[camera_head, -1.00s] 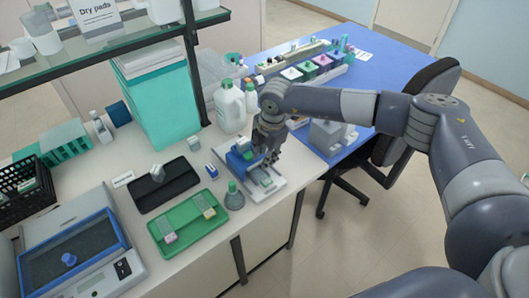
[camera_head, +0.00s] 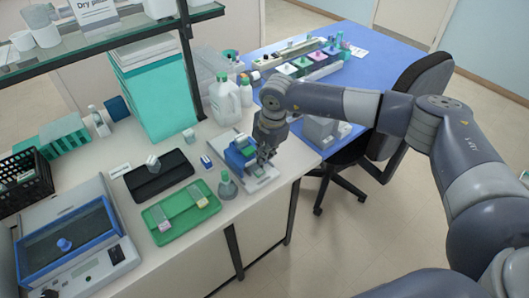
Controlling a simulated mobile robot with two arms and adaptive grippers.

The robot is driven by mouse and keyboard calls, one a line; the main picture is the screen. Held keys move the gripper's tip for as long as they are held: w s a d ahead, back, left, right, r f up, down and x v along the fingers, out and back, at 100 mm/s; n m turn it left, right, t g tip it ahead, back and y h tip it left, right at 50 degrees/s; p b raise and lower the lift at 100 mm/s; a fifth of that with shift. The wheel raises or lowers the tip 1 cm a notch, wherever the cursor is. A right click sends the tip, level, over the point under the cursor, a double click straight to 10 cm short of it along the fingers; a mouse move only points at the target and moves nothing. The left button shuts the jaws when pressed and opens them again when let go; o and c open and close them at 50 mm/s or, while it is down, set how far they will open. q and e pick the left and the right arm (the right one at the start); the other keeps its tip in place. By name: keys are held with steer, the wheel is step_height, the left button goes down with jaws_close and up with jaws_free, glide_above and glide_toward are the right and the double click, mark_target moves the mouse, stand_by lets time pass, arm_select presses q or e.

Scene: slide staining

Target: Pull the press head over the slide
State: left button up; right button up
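The press is a small device with a light base plate (camera_head: 260,184) and a blue press head (camera_head: 237,156), standing near the bench's right front edge. My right gripper (camera_head: 265,160) points down over the press, right beside the blue head. Its fingertips are small and partly merge with the press, so I cannot tell if they are open or shut, or touching the head. A slide under the press cannot be made out. My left gripper is not in view.
A green tray (camera_head: 181,228) with slides, a black tray (camera_head: 150,189) and a small flask (camera_head: 227,187) stand left of the press. A white jug (camera_head: 225,103) stands behind it. A blue table (camera_head: 362,85) and a chair (camera_head: 415,105) are at the right.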

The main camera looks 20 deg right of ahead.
steer(key=shift+o, duration=1.4)
steer(key=shift+w+a, duration=0.1)
steer(key=shift+w, duration=0.2)
steer(key=shift+w+a+f, duration=0.1)
steer(key=shift+w+f, duration=0.1)
steer(key=shift+w, duration=0.05)
steer(key=shift+s+r, duration=0.1)
steer(key=shift+s, duration=0.1)
steer(key=shift+w+r+p, duration=0.1)
steer(key=shift+r+p, duration=0.5)
steer(key=shift+r, duration=0.15)
arm_select(q)
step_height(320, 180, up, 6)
steer(key=p, duration=0.5)
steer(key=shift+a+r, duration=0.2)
arm_select(e)
step_height(320, 180, up, 11)
steer(key=s, duration=0.2)
steer(key=shift+d, duration=0.45)
